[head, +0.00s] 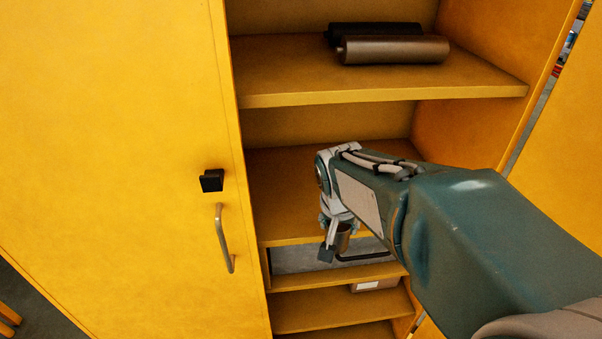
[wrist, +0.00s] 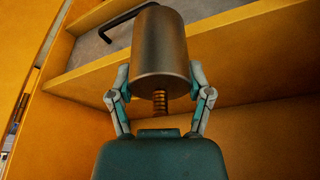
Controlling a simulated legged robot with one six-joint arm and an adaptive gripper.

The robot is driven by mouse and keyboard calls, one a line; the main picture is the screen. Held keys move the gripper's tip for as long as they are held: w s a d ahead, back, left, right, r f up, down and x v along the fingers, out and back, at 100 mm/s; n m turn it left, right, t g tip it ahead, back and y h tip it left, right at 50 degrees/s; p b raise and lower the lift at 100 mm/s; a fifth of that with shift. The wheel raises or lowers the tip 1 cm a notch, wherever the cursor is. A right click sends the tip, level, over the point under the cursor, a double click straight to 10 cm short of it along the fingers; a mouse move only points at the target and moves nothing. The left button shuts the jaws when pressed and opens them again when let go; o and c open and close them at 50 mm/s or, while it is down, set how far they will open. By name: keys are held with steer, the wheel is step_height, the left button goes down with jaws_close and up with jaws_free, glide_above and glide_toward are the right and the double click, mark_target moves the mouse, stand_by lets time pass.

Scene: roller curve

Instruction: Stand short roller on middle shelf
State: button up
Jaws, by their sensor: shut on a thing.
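My gripper (head: 335,245) is shut on a short brown metal roller (wrist: 160,42), its two fingers (wrist: 160,82) gripping opposite sides. A threaded stud shows at the roller's near end in the wrist view. In the head view, the gripper hangs at the front edge of the shelf (head: 283,195) below the top one, and only a small part of the roller (head: 342,238) shows. That shelf's visible part is bare; my arm hides much of its right side.
Two rollers, one brown (head: 395,50) and one black (head: 372,30), lie on the top shelf (head: 300,85). Below the gripper are a grey surface (head: 305,259) with a black bent handle (head: 362,257) and a small box (head: 375,285). The yellow door (head: 120,130) stands left.

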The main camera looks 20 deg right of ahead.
steer(key=w, duration=0.2)
steer(key=w+d, duration=0.1)
steer(key=w, duration=0.3)
steer(key=shift+w+d, duration=0.2)
steer(key=shift+d, duration=0.2)
steer(key=w, duration=0.1)
steer(key=w+d, duration=0.1)
steer(key=w, duration=0.1)
steer(key=shift+w, duration=0.2)
steer(key=shift+s+f, duration=0.1)
steer(key=shift+f, duration=0.65)
steer(key=shift+f, duration=0.15)
steer(key=o, duration=1.3)
